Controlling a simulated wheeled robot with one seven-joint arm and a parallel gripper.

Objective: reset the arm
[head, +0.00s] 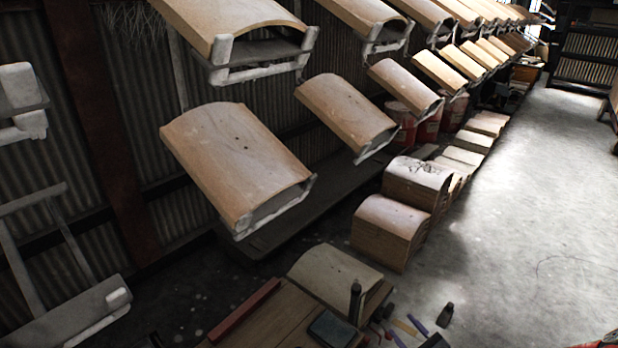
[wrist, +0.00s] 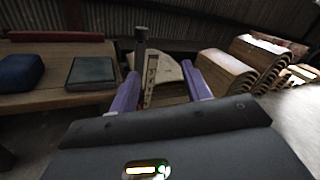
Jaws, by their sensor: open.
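My gripper (wrist: 163,82) shows in the wrist view with its two purple fingers apart. An upright dark bottle-like object (wrist: 140,50) and a pale, ruler-like strip (wrist: 150,82) appear between the fingers in the picture. I cannot tell how far beyond the fingers they are, but nothing is visibly clamped. In the head view a small purple piece (head: 418,325) shows at the bottom edge; I cannot tell whether it is a finger or a loose item.
A wooden bench (wrist: 60,101) carries a dark flat tablet-like object (wrist: 92,72), a blue item (wrist: 20,71) and a red bar (head: 242,312). Stacked curved wooden pieces (head: 390,230) stand beyond it. Hangers with wooden seats (head: 237,160) hang above left. Open concrete floor (head: 540,220) lies right.

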